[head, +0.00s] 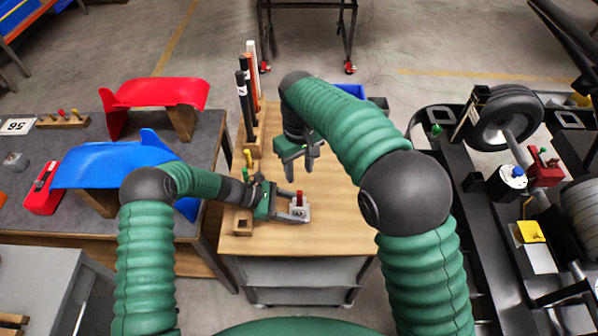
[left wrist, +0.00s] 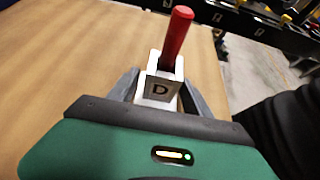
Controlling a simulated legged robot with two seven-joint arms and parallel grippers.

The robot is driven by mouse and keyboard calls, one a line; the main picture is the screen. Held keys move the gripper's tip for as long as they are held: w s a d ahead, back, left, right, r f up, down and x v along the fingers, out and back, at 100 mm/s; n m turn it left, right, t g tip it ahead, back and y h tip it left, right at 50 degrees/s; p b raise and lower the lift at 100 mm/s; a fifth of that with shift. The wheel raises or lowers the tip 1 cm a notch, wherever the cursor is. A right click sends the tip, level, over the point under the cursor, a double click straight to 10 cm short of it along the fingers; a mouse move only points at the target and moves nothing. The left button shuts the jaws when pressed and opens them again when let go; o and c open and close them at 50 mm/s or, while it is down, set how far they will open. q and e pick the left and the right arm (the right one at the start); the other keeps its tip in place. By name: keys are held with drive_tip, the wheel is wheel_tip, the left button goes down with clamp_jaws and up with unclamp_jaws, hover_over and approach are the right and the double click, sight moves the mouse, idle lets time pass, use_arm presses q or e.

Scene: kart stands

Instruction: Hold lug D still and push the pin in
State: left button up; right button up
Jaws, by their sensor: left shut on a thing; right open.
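My left gripper (head: 293,205) is shut on the lug, one finger on each side. My right gripper (head: 301,156) is open and empty, behind and above the lug. The pin's lower end is hidden inside the lug.
A wooden block with a square hole (head: 243,228) lies left of the lug. Dark, orange and white bottles or tubes (head: 246,95) stand at the table's back left. A blue bin (head: 350,90) is partly hidden by my right arm. The table's right front is clear.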

use_arm(q)
drive_tip(key=o, duration=1.3)
drive_tip(key=shift+o, duration=0.2)
drive_tip(key=shift+a, duration=0.1)
